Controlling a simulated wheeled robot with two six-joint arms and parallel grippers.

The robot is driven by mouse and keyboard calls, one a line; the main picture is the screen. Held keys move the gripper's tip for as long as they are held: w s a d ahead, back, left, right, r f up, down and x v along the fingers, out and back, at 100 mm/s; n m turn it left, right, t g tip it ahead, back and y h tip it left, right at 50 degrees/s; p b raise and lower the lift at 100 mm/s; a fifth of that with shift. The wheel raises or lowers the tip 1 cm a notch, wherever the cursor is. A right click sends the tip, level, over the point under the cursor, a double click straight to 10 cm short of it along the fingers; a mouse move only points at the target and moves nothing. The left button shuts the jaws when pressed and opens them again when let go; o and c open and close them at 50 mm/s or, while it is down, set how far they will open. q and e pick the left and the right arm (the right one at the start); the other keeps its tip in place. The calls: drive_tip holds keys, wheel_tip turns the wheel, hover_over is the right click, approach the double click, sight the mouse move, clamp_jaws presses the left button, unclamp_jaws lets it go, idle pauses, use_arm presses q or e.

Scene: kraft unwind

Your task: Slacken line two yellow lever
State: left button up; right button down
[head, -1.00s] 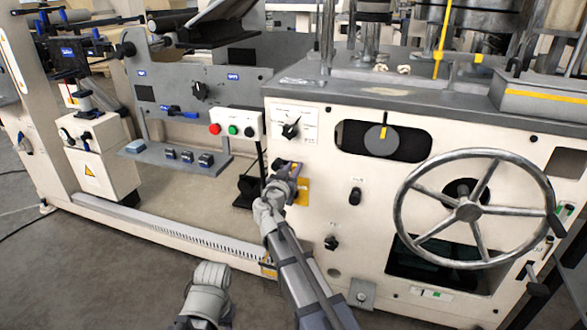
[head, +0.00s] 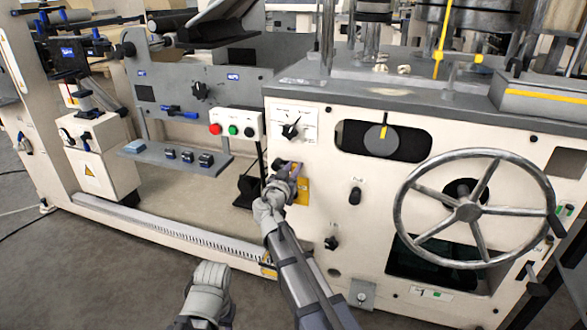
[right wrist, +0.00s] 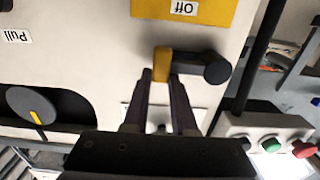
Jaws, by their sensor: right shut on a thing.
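The yellow lever (right wrist: 162,62) shows in the right wrist view as a short yellow bar on a dark round pivot knob, on the cream machine panel. It lies beside a yellow plate (right wrist: 190,12) marked "Off", seen upside down. My right gripper (right wrist: 160,84) is shut on the yellow end of the lever, with a finger on each side. In the head view my right gripper (head: 284,178) is at the panel, left of the yellow plate (head: 302,190), and mostly covers the lever. My left gripper's fingers are not in view.
A large handwheel (head: 468,209) stands out from the panel at the right. A button box (head: 236,124) with red, green and black buttons is up and left of my right gripper. A black rotary switch (head: 290,130) is above it, and a "Pull" knob (head: 355,196) is to its right.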

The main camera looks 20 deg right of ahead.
drive_tip(key=shift+r, duration=0.15)
drive_tip(key=n+p, duration=0.1)
drive_tip(key=r+n, duration=0.1)
drive_tip(key=shift+w+a+r+n+p, duration=0.2)
drive_tip(key=shift+a+r+n+p, duration=0.1)
drive_tip(key=shift+n+p, duration=0.1)
drive_tip(key=n, duration=0.2)
drive_tip(key=a+r+n+p, duration=0.1)
drive_tip(key=shift+w+r+n+p, duration=0.3)
drive_tip(key=shift+w+n, duration=0.1)
drive_tip(key=n, duration=0.1)
drive_tip(key=w+a+r+n+p, duration=0.1)
drive_tip(key=n, duration=0.1)
drive_tip(key=shift+a, duration=0.3)
drive_tip(key=shift+w+a+r+n, duration=0.1)
drive_tip(key=shift+w+a+n, duration=0.15)
drive_tip(key=shift+n, duration=0.45)
drive_tip(key=shift+w+a+r+n, duration=0.1)
drive_tip(key=shift+a+n, duration=0.2)
drive_tip(key=shift+n, duration=0.4)
drive_tip(key=shift+w+a+r+n, duration=0.1)
drive_tip(key=shift+w+a+n, duration=0.15)
drive_tip(key=shift+n, duration=0.45)
drive_tip(key=shift+a, duration=0.1)
drive_tip(key=c, duration=0.7)
unclamp_jaws()
drive_tip(key=shift+v, duration=3.9)
